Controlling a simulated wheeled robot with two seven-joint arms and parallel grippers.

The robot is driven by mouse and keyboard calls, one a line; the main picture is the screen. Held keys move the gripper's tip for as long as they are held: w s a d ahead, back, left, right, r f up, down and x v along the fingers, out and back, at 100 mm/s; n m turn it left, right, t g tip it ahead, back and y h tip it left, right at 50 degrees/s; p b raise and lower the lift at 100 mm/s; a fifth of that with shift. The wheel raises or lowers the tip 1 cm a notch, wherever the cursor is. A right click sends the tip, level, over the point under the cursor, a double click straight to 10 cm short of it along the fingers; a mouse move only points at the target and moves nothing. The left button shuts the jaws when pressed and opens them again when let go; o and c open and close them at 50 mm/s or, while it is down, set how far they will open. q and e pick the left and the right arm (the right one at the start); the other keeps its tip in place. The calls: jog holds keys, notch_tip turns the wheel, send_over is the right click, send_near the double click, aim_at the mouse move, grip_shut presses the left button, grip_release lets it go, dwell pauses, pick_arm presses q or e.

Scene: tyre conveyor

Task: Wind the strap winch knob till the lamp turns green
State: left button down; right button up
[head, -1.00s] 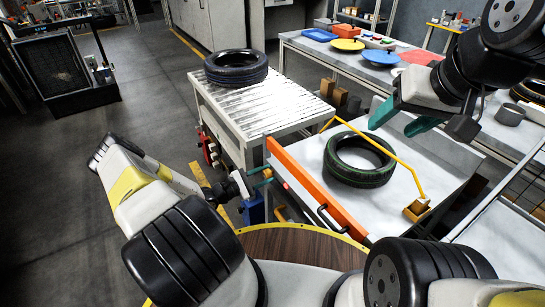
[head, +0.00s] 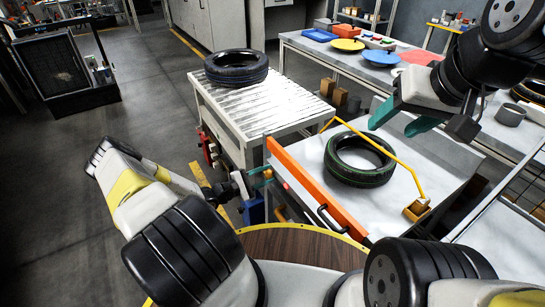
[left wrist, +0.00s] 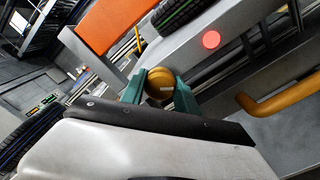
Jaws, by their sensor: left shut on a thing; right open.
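The winch knob (left wrist: 160,84) is a yellow-orange round cap on the side of the bench, seen in the left wrist view. My left gripper (left wrist: 161,92) is shut on it, with one teal finger on each side. In the head view my left gripper (head: 262,178) is at the left end of the bench, by the orange bar. The lamp (left wrist: 211,40) glows red beside the knob in the left wrist view. It is a small red spot in the head view (head: 286,186). The strap itself cannot be made out. My right gripper (head: 406,119) is open and empty above the bench's far side.
A tyre (head: 360,159) lies on the grey bench behind the orange bar (head: 315,190), under a yellow bent rod (head: 378,143). Another tyre (head: 236,67) lies on the roller conveyor (head: 262,108). A yellow handle (left wrist: 270,103) juts out near the lamp.

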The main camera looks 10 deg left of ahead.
pick_arm(q)
jog(key=c, duration=0.9)
grip_release()
jog(key=shift+a, duration=0.1)
jog(key=v, duration=0.7)
jog(key=shift+s+a, duration=0.2)
jog(key=shift+s, duration=0.1)
jog(key=s+d+r+m+g+y, duration=0.2)
jog(key=r+m+g, duration=0.2)
jog(key=r, duration=0.5)
jog(key=s+d+r+m+g+y, duration=0.25)
jog(key=r+m+g, duration=0.2)
jog(key=r, duration=0.45)
jog(key=s+d+r+m+g+y, duration=0.1)
jog(key=s+d+r+m+g, duration=0.2)
jog(key=r, duration=0.6)
jog(key=s+r+m+t+y, duration=0.5)
jog(key=s+r, duration=1)
jog(key=r, duration=0.3)
jog(key=shift+a+r+t+y, duration=0.2)
jog(key=shift+a+t+y, duration=0.15)
jog(key=shift+t+y, duration=0.1)
